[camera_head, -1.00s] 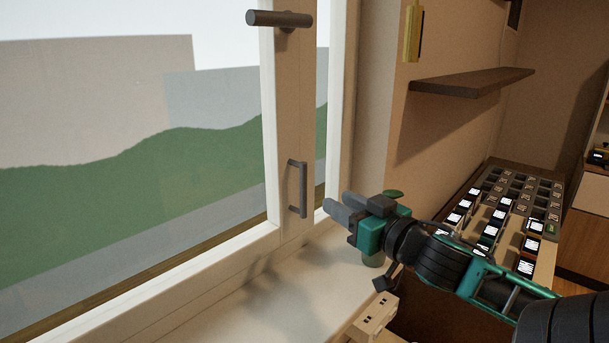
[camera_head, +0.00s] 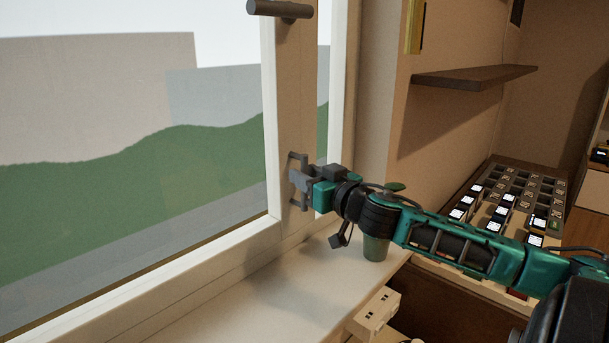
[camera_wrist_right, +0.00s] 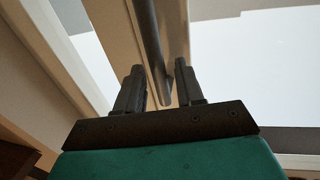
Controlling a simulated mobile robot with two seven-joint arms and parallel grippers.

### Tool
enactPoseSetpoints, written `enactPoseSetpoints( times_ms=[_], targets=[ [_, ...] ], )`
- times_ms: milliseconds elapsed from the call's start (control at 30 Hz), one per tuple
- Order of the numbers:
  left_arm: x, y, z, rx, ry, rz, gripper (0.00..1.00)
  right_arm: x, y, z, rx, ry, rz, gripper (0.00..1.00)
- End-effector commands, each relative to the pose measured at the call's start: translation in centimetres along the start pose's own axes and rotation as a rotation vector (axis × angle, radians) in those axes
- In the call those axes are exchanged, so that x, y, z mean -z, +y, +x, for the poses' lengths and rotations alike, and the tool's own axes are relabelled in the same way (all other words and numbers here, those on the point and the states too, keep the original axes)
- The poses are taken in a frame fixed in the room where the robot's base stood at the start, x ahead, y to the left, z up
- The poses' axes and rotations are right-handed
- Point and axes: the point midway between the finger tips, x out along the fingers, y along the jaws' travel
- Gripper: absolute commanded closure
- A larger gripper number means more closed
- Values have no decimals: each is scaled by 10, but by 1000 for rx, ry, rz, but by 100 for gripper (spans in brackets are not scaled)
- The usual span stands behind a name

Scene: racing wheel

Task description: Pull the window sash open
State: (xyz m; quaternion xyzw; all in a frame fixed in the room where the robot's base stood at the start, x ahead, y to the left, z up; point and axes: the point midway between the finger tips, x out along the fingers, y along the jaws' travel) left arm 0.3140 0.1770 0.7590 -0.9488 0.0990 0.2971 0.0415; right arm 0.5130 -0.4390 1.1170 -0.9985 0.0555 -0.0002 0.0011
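The window sash (camera_head: 290,110) is a pale frame with glass, on the left of the head view, and looks closed. A grey vertical bar handle (camera_head: 297,156) is on its right upright. My right gripper (camera_head: 299,178) is at that handle and hides its middle part. In the right wrist view the handle (camera_wrist_right: 150,40) runs between the two dark fingers of the gripper (camera_wrist_right: 158,82). The fingers are apart, with a visible gap beside the handle. My left gripper is not in view.
A dark round bar (camera_head: 281,10) sticks out higher on the frame. Below my right arm, a green pot (camera_head: 376,247) stands on the pale sill (camera_head: 290,290). A small beige box (camera_head: 376,313) is at the sill's front. A dark shelf (camera_head: 470,78) is on the right wall.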

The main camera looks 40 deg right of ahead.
Motion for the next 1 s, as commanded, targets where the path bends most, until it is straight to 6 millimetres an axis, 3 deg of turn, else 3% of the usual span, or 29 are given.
enactPoseSetpoints(
  times_ms=[233,600,1000],
  targets=[
    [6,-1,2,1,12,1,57,1,0,12,-1,1,-2,63],
    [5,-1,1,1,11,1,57,0,0,13,0,0,-2,64],
    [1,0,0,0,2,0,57,0,0,13,0,0,-2,100]
  ],
)
